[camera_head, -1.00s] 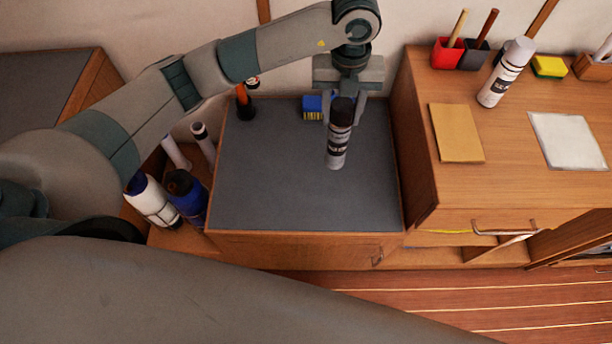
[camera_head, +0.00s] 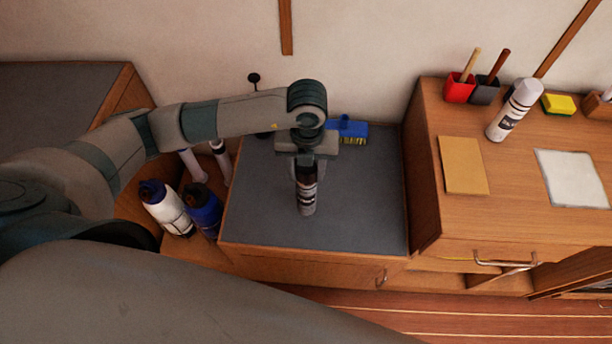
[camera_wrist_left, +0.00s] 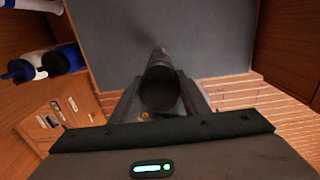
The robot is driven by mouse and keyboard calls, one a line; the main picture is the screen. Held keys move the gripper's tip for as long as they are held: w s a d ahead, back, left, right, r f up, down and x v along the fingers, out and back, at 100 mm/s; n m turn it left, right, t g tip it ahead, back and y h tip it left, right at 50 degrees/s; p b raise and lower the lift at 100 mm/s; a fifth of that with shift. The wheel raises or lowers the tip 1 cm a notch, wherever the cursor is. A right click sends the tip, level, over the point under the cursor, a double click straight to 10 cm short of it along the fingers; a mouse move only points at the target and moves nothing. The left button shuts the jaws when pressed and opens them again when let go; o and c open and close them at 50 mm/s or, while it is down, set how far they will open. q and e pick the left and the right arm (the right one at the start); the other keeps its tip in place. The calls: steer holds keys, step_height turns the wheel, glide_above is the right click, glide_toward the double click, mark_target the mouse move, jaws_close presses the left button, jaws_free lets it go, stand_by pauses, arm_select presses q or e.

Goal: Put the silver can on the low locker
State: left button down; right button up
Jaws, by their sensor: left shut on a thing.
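The silver can (camera_head: 307,200), with a dark upper part and a dark label band, is upright in my left gripper (camera_head: 305,184). The gripper is shut on it from above. The can is over the front middle of the dark grey top of the low locker (camera_head: 358,208). I cannot tell whether its base touches that top. In the left wrist view the can's dark end (camera_wrist_left: 159,88) shows between the fingers, with the grey locker top (camera_wrist_left: 215,45) beyond it. My right gripper is not in view.
A blue brush (camera_head: 347,130) lies at the locker's back. White (camera_head: 166,207) and blue (camera_head: 203,210) bottles stand in a lower space to the left. A higher wooden counter (camera_head: 510,185) on the right holds another pale can (camera_head: 512,112). The locker top's right side is clear.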

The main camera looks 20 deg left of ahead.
mark_target(307, 192)
arm_select(q)
steer(key=shift+f, duration=0.15)
step_height(307, 192, down, 3)
steer(key=shift+s+a+f+p, duration=0.1)
steer(key=shift+f+p, duration=0.1)
steer(key=shift+p, duration=0.7)
steer(key=shift+f, duration=0.35)
steer(key=c, duration=1)
jaws_free()
